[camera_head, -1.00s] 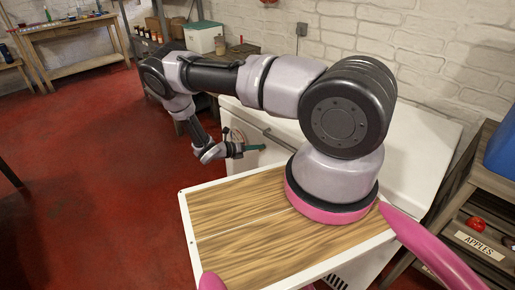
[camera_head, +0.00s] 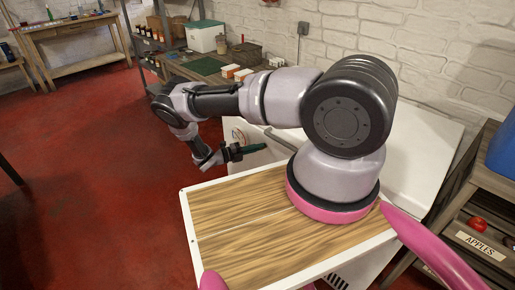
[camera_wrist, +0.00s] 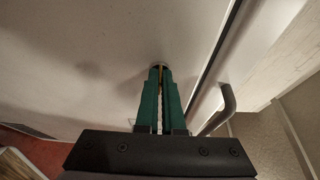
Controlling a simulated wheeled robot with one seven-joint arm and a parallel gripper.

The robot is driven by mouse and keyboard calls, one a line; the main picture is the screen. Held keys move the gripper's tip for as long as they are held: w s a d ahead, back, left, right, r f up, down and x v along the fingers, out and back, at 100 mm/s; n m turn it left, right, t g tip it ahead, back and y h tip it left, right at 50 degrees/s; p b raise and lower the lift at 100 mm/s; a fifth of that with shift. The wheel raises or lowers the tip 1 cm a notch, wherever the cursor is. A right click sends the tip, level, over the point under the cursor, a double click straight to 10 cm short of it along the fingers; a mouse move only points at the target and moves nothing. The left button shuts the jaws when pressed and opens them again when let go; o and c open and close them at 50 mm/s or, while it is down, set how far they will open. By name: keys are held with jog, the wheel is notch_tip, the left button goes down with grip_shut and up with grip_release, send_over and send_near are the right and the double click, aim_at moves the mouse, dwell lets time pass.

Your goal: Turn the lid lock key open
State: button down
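The white chest (camera_head: 420,150) carries a small round lock (camera_wrist: 158,66) on its face, seen in the wrist view straight ahead of my green fingertips. A thin brass-coloured strip (camera_wrist: 161,76), which looks like the key, shows between the tips. My gripper (camera_head: 262,147) is at the chest's face, beside the wooden top; it also shows in the wrist view (camera_wrist: 160,72). The fingers are close together with a narrow gap, and the strip fills it at the tips. The fingers hide most of the key, so its angle cannot be read.
A grey bar handle (camera_wrist: 226,102) stands out from the chest just right of my fingers. A wooden top with a white rim (camera_head: 187,215) is in front. A shelf of apples (camera_head: 480,240) is at right. Red floor (camera_head: 90,180) is clear at left.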

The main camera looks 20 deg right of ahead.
jog(key=shift+a+f+n, duration=0.1)
jog(key=shift+n, duration=0.3)
jog(key=c, duration=1)
grip_release()
jog(key=shift+c, duration=0.2)
jog(key=a, duration=1)
jog(key=shift+a, duration=0.35)
jog(key=shift+w, duration=0.1)
